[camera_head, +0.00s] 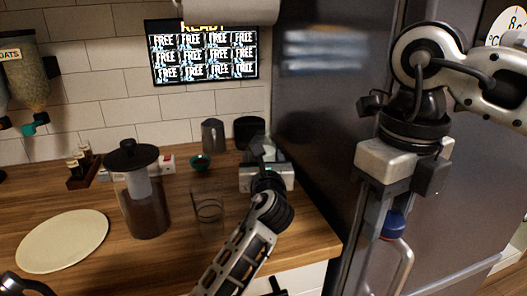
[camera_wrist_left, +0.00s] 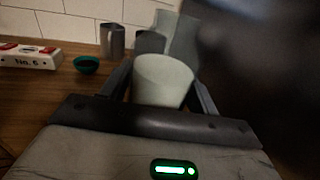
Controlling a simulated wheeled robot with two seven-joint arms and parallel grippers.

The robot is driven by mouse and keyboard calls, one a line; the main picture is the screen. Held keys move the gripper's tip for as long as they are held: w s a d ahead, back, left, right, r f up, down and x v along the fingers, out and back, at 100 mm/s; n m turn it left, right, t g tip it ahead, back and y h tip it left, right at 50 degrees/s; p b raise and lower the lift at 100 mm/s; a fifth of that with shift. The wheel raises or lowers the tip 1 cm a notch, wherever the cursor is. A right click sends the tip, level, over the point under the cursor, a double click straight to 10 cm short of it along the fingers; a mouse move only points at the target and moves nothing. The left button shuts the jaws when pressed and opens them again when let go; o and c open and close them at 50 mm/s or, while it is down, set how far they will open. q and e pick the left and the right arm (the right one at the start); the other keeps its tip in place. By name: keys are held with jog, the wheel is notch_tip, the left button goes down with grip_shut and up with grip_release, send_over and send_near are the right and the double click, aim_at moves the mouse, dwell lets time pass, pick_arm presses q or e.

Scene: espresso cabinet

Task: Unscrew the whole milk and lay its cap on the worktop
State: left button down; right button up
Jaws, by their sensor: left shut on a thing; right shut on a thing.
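My right gripper (camera_head: 385,216) points down in front of the dark fridge at the right of the head view. It is shut on a blue cap (camera_head: 393,226); whether anything is attached beneath the cap is unclear. My left gripper (camera_head: 262,152) is over the right end of the worktop. In the left wrist view it is shut on a pale, rounded container (camera_wrist_left: 163,80) between its fingers. The label is not visible, so I cannot tell whether this is the whole milk. In the head view the gripper largely hides this container.
The wooden worktop (camera_head: 180,262) holds a dark-lidded jar (camera_head: 145,205), a clear glass (camera_head: 208,208), a cream plate (camera_head: 62,242), a green bowl (camera_head: 200,163) and a metal pitcher (camera_head: 213,136). Bare wood shows in front of the jar. The fridge (camera_head: 325,110) borders the worktop's right side.

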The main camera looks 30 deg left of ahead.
pick_arm(q)
jog(key=shift+f, duration=0.6)
jog(key=shift+c, duration=2)
grip_release()
